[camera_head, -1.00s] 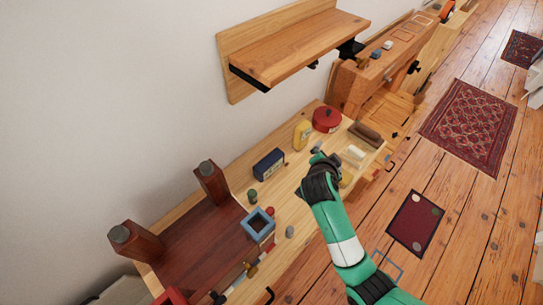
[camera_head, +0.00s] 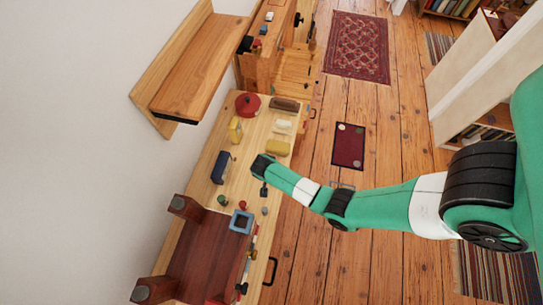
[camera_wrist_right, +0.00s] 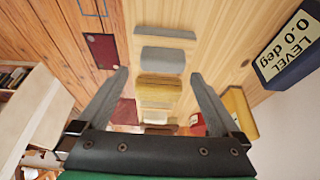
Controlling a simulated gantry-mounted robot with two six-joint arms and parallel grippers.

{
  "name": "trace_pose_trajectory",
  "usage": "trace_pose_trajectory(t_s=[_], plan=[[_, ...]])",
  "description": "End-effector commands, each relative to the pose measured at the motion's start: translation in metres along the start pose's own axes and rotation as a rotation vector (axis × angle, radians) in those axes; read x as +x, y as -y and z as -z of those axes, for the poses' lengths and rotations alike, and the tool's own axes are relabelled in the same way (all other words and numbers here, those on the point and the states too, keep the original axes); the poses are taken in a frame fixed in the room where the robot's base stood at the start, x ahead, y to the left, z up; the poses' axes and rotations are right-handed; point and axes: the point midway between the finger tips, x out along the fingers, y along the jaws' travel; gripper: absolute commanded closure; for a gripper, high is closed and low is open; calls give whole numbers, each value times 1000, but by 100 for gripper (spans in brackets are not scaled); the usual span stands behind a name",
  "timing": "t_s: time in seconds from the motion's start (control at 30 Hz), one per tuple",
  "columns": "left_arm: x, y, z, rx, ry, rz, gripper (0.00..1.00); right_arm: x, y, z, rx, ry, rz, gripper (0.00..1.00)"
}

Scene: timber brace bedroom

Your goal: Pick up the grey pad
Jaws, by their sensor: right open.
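In the head view the right gripper (camera_head: 264,188) points down over the bench. I cannot make out the pad there; the wrist may hide it. My left gripper is not in view.
A yellow block (camera_head: 278,147), white block (camera_head: 283,124) and brown brush (camera_head: 285,104) line the bench's right side. A dark blue level box (camera_head: 221,167), yellow bottle (camera_head: 235,130) and red tin (camera_head: 248,104) stand left. A blue square tray (camera_head: 241,221) is nearer. A shelf overhangs.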

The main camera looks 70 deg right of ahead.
Motion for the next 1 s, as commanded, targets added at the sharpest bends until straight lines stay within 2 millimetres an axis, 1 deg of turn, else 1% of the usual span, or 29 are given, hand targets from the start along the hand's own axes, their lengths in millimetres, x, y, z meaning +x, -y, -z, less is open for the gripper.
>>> trace_pose_trajectory(t_s=[0.03,0.13,0.2,0.27,0.4,0.5,0.73,0.77,0.8,0.87,1.0], plan=[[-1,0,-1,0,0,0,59,4,0,0,1,0,0,0],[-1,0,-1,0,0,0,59,5,0,0,1,-1,1,0],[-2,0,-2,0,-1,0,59,9,1,0,1,0,1,0],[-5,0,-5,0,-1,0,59,18,2,0,1,0,0,0],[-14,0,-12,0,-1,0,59,45,3,0,1,0,-1,0],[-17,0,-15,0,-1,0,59,55,3,1,1,0,1,0],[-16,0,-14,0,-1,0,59,56,3,2,0,-1,2,0],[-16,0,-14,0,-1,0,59,56,3,2,0,-1,2,2],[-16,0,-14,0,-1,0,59,56,3,2,0,-1,2,9],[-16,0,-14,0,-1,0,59,56,3,2,0,-1,2,20],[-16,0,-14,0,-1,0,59,56,3,2,0,-1,2,45]])
